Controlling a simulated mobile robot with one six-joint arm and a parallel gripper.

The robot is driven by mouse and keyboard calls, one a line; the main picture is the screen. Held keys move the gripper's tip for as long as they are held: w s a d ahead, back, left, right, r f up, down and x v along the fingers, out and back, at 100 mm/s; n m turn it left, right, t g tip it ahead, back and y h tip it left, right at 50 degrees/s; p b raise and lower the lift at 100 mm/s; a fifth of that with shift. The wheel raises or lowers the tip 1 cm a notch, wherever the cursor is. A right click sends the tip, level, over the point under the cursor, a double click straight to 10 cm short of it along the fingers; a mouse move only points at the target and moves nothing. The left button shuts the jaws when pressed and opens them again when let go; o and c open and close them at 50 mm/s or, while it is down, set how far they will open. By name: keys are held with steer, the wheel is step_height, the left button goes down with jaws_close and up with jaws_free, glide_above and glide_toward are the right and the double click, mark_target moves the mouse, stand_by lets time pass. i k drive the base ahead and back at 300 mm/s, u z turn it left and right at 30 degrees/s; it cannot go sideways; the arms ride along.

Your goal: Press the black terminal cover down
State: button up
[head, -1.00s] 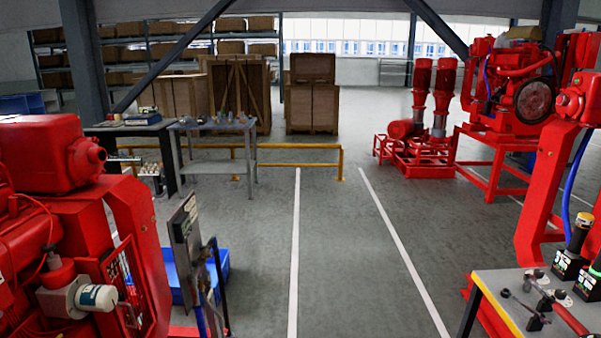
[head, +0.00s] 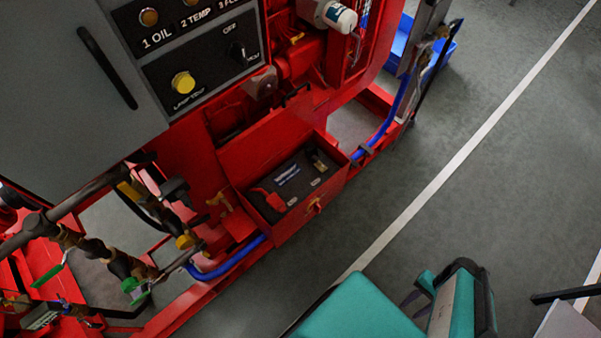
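An open red box (head: 322,203) on the pumpset's base frame holds a dark battery (head: 301,181) with a small label. At the battery's right end is a small black piece (head: 317,156), which looks like the black terminal cover. A pale, brass-coloured part shows beside it; the cover seems raised, but it is too small to be sure. A red terminal cover (head: 270,199) sits at the battery's left end. Teal and black parts of my own arm show at the bottom right, apart from the box.
A grey control panel (head: 193,75) with a yellow button overhangs the box at the upper left. Blue hoses (head: 228,262) run along the red base frame. Pipes and valves (head: 110,262) stand at the lower left.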

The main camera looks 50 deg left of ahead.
mark_target(310, 149)
steer(key=u, duration=4.8)
steer(key=i, duration=0.1)
steer(key=z, duration=3.05)
steer(key=k, duration=0.8)
steer(key=u, duration=0.1)
steer(key=i, duration=0.95)
steer(key=u, duration=0.05)
